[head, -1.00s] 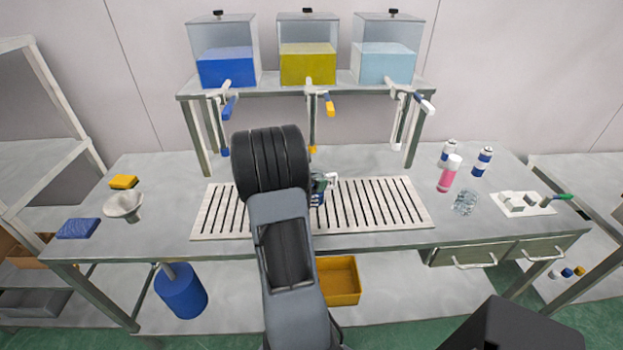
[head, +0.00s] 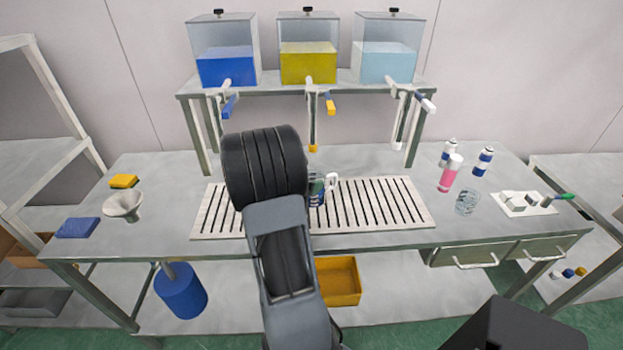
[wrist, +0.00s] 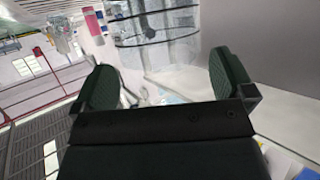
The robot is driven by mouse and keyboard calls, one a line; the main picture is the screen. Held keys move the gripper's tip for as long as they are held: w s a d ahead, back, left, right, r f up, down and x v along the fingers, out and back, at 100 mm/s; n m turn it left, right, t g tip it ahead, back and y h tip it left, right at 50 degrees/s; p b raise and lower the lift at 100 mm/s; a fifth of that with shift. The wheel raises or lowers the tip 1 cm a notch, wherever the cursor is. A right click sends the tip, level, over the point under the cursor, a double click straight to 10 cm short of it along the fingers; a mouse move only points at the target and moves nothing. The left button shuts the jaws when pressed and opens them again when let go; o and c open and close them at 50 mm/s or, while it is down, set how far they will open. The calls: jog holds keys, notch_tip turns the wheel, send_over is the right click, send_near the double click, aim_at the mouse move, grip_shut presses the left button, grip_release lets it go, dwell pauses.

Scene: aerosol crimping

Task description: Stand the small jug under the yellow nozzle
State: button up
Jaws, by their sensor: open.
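The yellow nozzle (head: 313,148) hangs at the end of a pipe below the middle tank. The small jug (head: 331,181) stands on the slatted drain grate, below and slightly right of the nozzle; my arm hides part of it. In the wrist view a clear jug with dark rings (wrist: 158,28) shows beyond my gripper (wrist: 168,85). The two green fingers are wide apart with nothing between them. The jug looks apart from the fingers. In the head view my wrist mostly hides the gripper.
The slatted grate (head: 385,222) has free room on the right. A clear glass (head: 467,202), a pink bottle (head: 449,173) and two blue-and-white cans stand at the right.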

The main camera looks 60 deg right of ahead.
jog(key=a+r+n+t+y, duration=0.1)
jog(key=a+n+y, duration=0.3)
jog(key=a, duration=0.9)
jog(key=s+a+r+n+t+y+b, duration=0.1)
jog(key=a+n+t+y, duration=0.2)
jog(key=a+n, duration=0.7)
jog(key=a+r+n+t+y, duration=0.2)
jog(key=a+n+y, duration=0.4)
jog(key=a, duration=1.1)
jog(key=shift+s+a+n+t, duration=0.35)
jog(key=shift+n+t, duration=0.15)
